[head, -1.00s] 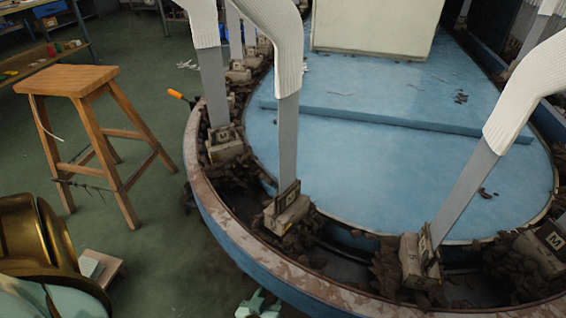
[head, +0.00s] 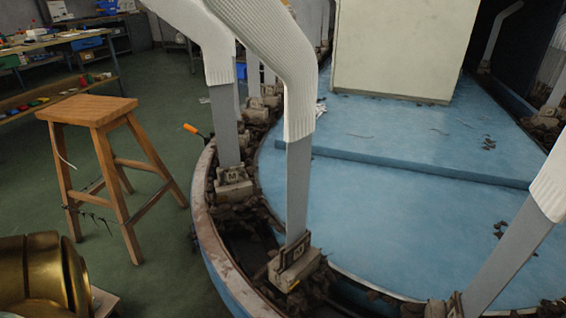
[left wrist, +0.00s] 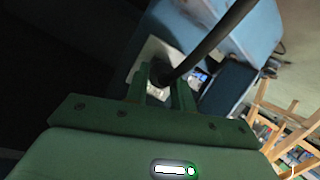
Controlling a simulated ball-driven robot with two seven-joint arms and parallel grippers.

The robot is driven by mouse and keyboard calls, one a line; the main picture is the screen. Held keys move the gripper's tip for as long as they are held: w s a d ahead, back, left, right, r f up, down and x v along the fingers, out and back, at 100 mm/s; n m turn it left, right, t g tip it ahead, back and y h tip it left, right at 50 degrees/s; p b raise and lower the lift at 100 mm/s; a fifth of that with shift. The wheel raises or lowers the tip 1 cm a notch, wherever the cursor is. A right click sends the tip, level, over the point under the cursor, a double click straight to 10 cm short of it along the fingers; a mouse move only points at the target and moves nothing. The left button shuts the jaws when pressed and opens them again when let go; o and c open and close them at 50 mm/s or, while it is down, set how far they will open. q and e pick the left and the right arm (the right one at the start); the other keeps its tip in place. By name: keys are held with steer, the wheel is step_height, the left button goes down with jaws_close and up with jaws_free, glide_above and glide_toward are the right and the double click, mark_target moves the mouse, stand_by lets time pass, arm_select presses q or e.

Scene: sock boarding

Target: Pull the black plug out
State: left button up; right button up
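In the left wrist view, a black plug (left wrist: 160,73) with a thick black cable (left wrist: 212,40) is at a pale box-like face (left wrist: 148,52). The cable rises to the upper right. My left gripper (left wrist: 160,88), dull green, has its two fingers apart, one on each side in front of the plug. I cannot tell whether either finger touches it. Where the plug meets the pale face is partly hidden by the fingers and shadow. The plug does not show in the head view. Neither gripper is visible in the head view.
A blue round platform (head: 400,230) with a rusty rim carries several grey posts with white socks (head: 285,60). A wooden stool (head: 90,110) stands on the green floor at left. A workbench (head: 50,45) is behind it.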

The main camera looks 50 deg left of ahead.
arm_select(q)
steer(key=shift+c, duration=0.7)
steer(key=shift+s+d+p, duration=0.15)
steer(key=shift+s+d, duration=0.25)
steer(key=shift+s, duration=0.25)
steer(key=shift+s+d+p, duration=0.1)
steer(key=shift+s+d, duration=0.25)
steer(key=shift+s, duration=0.3)
steer(key=shift+s+d+p, duration=0.15)
steer(key=shift+s+d, duration=0.25)
steer(key=shift+s, duration=0.25)
